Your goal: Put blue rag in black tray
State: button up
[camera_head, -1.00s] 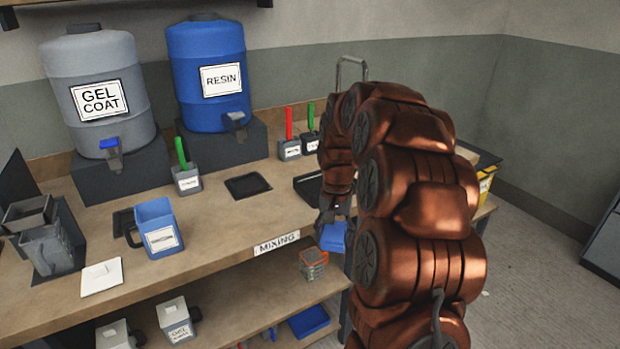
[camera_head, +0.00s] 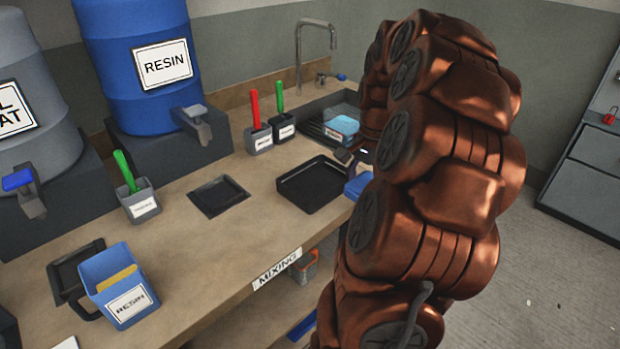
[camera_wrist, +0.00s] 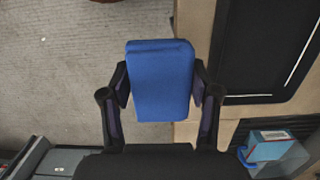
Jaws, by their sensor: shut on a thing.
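The blue rag (camera_wrist: 160,80), a folded block, is held between the two fingers of my gripper (camera_wrist: 161,92) in the wrist view. Part of it also shows beside my arm in the head view (camera_head: 358,187). The black tray (camera_head: 312,184) is a shallow rectangular tray lying empty on the bench. In the wrist view the black tray (camera_wrist: 268,45) is to the right of the rag, with bare bench between them. The rag appears over the bench's edge, outside the tray. My arm hides much of my gripper in the head view.
A smaller dark square pad or tray (camera_head: 219,196) lies left of the black tray. Pots with red (camera_head: 255,108) and green (camera_head: 280,100) handled tools stand behind it. A sink (camera_head: 330,120) with a light-blue box is at the back. Floor lies beyond the bench edge.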

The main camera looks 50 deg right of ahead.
jog(key=p, duration=0.3)
send_over(314, 188)
jog(key=shift+d+f, duration=0.15)
jog(key=shift+f, duration=0.45)
jog(key=shift+f+p, duration=0.35)
jog(key=shift+f, duration=1.45)
jog(key=shift+f, duration=0.25)
jog(key=o, duration=1.2)
jog(key=shift+r, duration=0.15)
